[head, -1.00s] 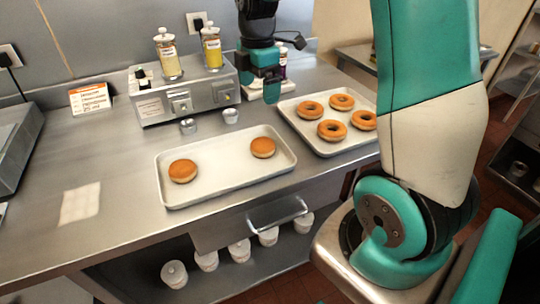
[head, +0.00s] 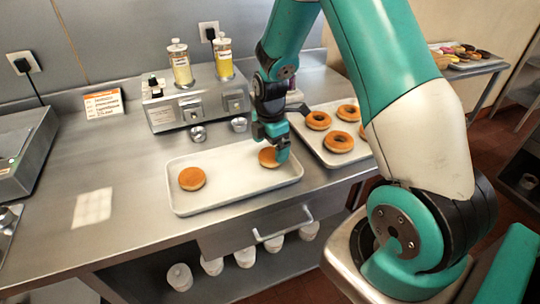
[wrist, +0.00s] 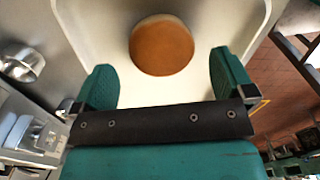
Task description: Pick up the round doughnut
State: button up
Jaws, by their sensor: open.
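The right round doughnut (head: 267,158) is partly hidden by my gripper (head: 275,150). In the wrist view a round doughnut (wrist: 162,46) lies ahead, centred between the two teal fingers of my gripper (wrist: 161,62). The fingers are open, with a gap on each side of the doughnut and nothing gripped. How far down around the doughnut the fingertips reach is hard to tell.
A second tray (head: 335,162) with several ring doughnuts stands to the right, behind my arm. A dispenser unit (head: 195,105) with two bottles and small metal cups (head: 198,133) stands behind the near tray. The counter left of the tray is mostly clear.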

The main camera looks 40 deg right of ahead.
aim_at(270, 152)
notch_tip(270, 152, down, 3)
jog(key=shift+f+p, duration=0.2)
jog(key=shift+p, duration=0.1)
jog(key=shift+c, duration=0.2)
jog(key=c, duration=0.9)
jog(key=shift+r, duration=0.1)
